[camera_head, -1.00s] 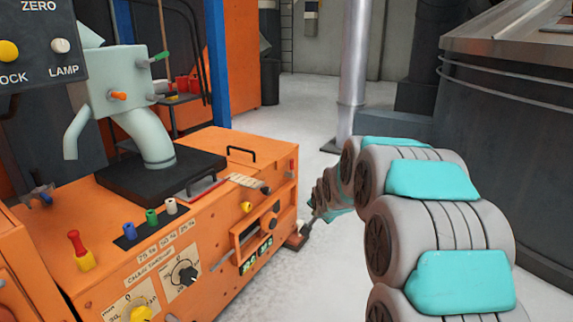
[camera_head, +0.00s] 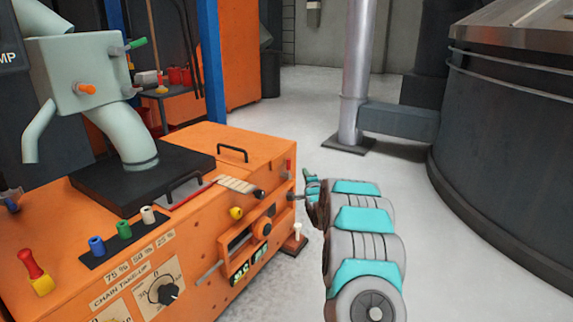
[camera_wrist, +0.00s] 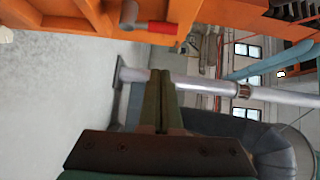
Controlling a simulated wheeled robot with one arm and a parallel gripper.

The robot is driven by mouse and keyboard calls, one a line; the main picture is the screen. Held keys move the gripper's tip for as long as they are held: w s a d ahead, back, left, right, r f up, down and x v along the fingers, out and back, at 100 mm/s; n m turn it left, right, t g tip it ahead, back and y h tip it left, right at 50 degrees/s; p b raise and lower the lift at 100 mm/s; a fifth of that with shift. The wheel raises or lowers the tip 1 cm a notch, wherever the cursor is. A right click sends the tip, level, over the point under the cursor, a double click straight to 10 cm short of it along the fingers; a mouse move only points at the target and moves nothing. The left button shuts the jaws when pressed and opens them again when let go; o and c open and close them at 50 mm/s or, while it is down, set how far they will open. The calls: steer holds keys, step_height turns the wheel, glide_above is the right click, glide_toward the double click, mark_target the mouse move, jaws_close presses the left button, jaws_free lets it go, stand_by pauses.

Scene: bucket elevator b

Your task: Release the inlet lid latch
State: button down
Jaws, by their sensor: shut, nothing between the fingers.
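The orange machine (camera_head: 262,145) has a top panel with a black handle (camera_head: 233,152). A small red-tipped lever (camera_head: 289,168) stands at its right edge; I cannot tell for sure that it is the inlet lid latch. In the wrist view a red grip on a grey pivot (camera_wrist: 158,27) sticks out from the orange body, apart from my fingers.
A pale green spout (camera_head: 125,135) stands on a black plate on the machine. Knobs and a lever (camera_head: 38,275) line its front. A metal post (camera_head: 355,75) and a large dark tank (camera_head: 510,150) stand to the right. The floor between is clear.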

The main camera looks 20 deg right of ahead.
steer(key=shift+w+d+f, duration=0.15)
steer(key=shift+w+d, duration=0.1)
steer(key=shift+w, duration=0.25)
steer(key=shift+w, duration=0.1)
steer(key=w+a, duration=0.1)
steer(key=w, duration=0.6)
steer(key=shift+w+a, duration=0.25)
steer(key=shift+w, duration=0.15)
stand_by(1.0)
